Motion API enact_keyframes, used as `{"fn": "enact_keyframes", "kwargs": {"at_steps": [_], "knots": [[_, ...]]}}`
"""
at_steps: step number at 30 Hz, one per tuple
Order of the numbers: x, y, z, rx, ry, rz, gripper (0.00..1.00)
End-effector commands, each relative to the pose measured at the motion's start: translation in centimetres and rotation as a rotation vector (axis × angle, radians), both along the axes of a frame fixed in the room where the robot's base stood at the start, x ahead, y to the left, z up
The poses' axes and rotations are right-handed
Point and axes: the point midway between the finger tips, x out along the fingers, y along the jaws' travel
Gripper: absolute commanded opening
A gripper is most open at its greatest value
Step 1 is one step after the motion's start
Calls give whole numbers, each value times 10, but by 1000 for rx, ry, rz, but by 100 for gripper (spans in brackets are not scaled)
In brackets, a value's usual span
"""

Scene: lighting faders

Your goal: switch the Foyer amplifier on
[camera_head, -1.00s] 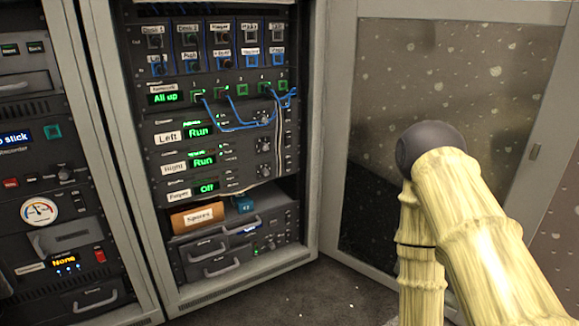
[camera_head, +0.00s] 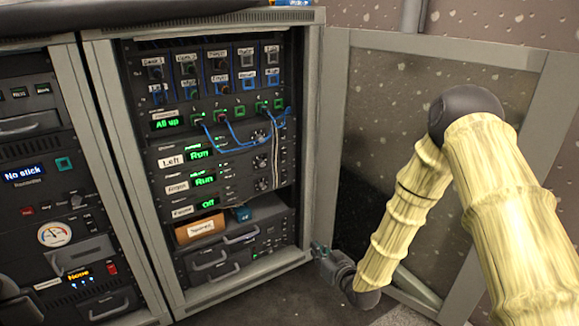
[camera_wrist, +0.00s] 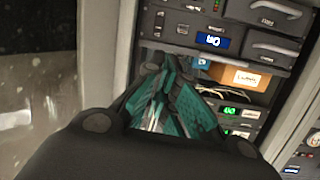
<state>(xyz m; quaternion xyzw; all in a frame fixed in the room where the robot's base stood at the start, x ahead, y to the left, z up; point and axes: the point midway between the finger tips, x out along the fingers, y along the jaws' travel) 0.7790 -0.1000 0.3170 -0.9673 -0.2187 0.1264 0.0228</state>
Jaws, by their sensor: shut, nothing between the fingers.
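The Foyer amplifier (camera_head: 207,203) is the lowest of three stacked amplifiers in the open rack. Its green display reads Off, and the two above show Run. Its white label (camera_head: 182,211) is at the left. Its power switch is too small to make out. In the wrist view, which is upside down, a green display (camera_wrist: 230,111) beyond the orange box seems to be the same amplifier. My gripper (camera_head: 318,248) is shut and empty beside the rack's right front edge, lower than the amplifier and apart from it. In the wrist view its fingers (camera_wrist: 165,92) are together.
The orange Spares box (camera_head: 200,229) and a small blue item (camera_head: 243,214) sit on the shelf below the amplifier. Drawers (camera_head: 212,258) are under them. Blue cables (camera_head: 236,140) hang across the upper amplifiers. The open rack door (camera_head: 440,150) stands on the right, behind my arm.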

Motion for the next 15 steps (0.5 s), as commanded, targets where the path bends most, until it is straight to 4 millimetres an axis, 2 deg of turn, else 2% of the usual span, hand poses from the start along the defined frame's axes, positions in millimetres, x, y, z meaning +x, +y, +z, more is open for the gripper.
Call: {"fn": "enact_keyframes", "kwargs": {"at_steps": [1,3,6,10,15], "knots": [[18,3,33,15,-67,10,0],[37,7,65,35,-154,29,0],[56,11,101,55,-253,49,0],[70,14,129,71,-333,65,0],[75,15,141,80,-367,72,0]]}}
